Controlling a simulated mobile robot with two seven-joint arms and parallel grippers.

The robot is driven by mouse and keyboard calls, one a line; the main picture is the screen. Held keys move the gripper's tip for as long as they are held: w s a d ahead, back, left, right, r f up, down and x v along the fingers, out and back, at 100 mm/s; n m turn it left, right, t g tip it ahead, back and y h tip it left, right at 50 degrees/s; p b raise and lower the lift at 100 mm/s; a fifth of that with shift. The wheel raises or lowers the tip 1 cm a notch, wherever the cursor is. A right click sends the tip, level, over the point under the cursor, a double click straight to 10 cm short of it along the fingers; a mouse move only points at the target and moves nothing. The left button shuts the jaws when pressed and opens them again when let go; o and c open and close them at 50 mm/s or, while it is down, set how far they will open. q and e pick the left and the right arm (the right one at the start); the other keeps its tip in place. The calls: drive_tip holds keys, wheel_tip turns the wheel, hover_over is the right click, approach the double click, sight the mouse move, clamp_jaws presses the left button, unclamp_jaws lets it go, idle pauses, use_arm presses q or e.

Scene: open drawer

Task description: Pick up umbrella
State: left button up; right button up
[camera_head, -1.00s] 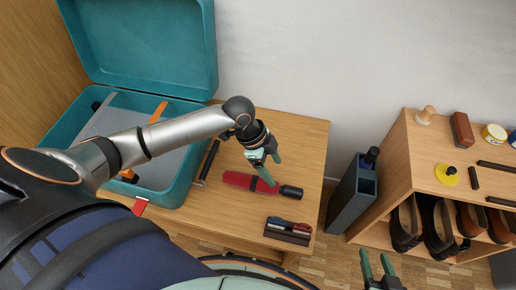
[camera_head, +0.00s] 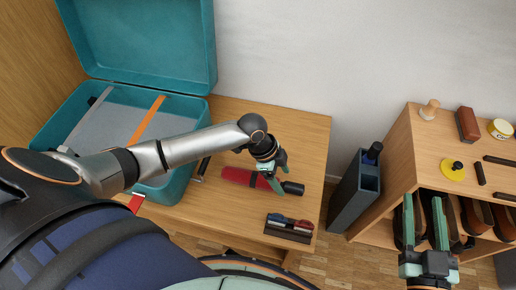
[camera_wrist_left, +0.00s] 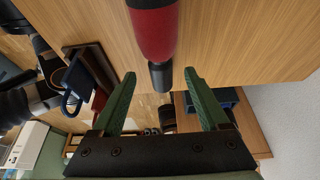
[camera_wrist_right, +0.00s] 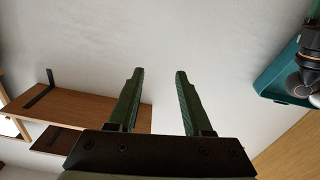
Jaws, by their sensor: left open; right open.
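The red folded umbrella (camera_head: 240,177) with a black handle (camera_head: 292,188) lies on the wooden table. My left gripper (camera_head: 279,178) is open over the handle end of the umbrella. In the left wrist view, the umbrella's red body (camera_wrist_left: 154,30) comes in from the top. Its black handle (camera_wrist_left: 160,77) lies between the lines of the two open fingers; I cannot tell the height gap. My right gripper (camera_head: 422,198) is open and empty in front of the shoe shelf.
An open teal suitcase (camera_head: 190,176) stands at the left of the table (camera_head: 300,130). A small dark tray (camera_head: 288,231) with small items sits near the front edge. A grey stand (camera_head: 349,203) holding a dark blue item is right of the table, beside the shoe shelf (camera_head: 400,150).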

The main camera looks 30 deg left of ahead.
sight(284, 183)
use_arm(q)
drive_tip(key=b+x, duration=0.1)
drive_tip(key=x, duration=0.3)
drive_tip(key=shift+a+f+b, duration=0.15)
drive_tip(key=shift+f+b, duration=0.05)
drive_tip(key=shift+b, duration=0.1)
use_arm(e)
wheel_tip(284, 183, up, 10)
drive_tip(key=s+n+t+y, duration=0.1)
drive_tip(key=n+t+y, duration=0.1)
drive_tip(key=t+y, duration=0.1)
drive_tip(key=shift+s+a+r+n+t, duration=0.15)
drive_tip(key=shift+s+a+n+t, duration=0.25)
drive_tip(key=shift+t, duration=0.1)
use_arm(q)
clamp_jaws()
